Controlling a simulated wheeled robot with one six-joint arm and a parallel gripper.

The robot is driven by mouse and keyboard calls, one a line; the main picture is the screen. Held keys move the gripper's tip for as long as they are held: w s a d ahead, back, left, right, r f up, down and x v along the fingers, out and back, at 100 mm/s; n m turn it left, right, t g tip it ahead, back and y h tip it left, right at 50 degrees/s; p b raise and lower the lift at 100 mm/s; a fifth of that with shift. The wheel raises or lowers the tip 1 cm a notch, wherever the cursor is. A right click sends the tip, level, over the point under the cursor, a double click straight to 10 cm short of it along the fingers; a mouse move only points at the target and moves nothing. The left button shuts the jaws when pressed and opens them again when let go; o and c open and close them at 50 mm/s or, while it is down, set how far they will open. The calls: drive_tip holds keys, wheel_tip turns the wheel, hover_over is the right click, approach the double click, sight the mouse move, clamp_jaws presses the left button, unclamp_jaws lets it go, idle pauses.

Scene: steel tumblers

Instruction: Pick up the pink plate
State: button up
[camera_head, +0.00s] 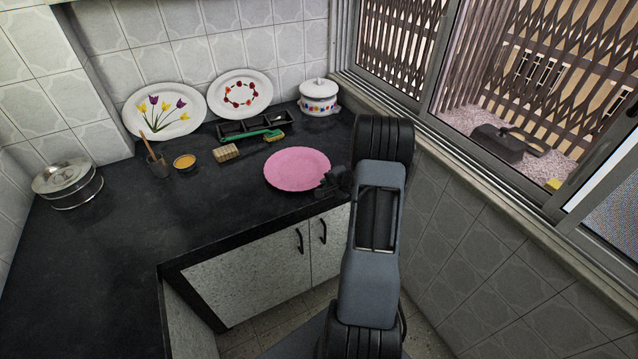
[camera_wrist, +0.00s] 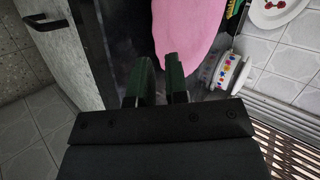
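The pink plate (camera_head: 297,169) is round with a wavy rim and lies on the dark counter near its front edge. In the wrist view the plate (camera_wrist: 188,32) fills the top middle and is cut off by the frame. My gripper (camera_head: 335,182) is at the plate's right rim in the head view. In the wrist view my gripper (camera_wrist: 161,66) shows two dark fingers with a gap between them, and the plate's near edge reaches to the fingertips. Whether the fingers touch the rim is not clear.
A white lidded pot (camera_head: 319,97) stands behind the plate. A sponge (camera_head: 226,152), a small orange bowl (camera_head: 185,162) and a dark tray (camera_head: 252,126) sit to its left. Two decorated plates lean on the wall. The left counter is mostly clear.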

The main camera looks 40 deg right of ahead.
sight(317, 184)
drive_tip(key=shift+p+x, duration=0.45)
drive_tip(key=shift+x, duration=2.4)
clamp_jaws()
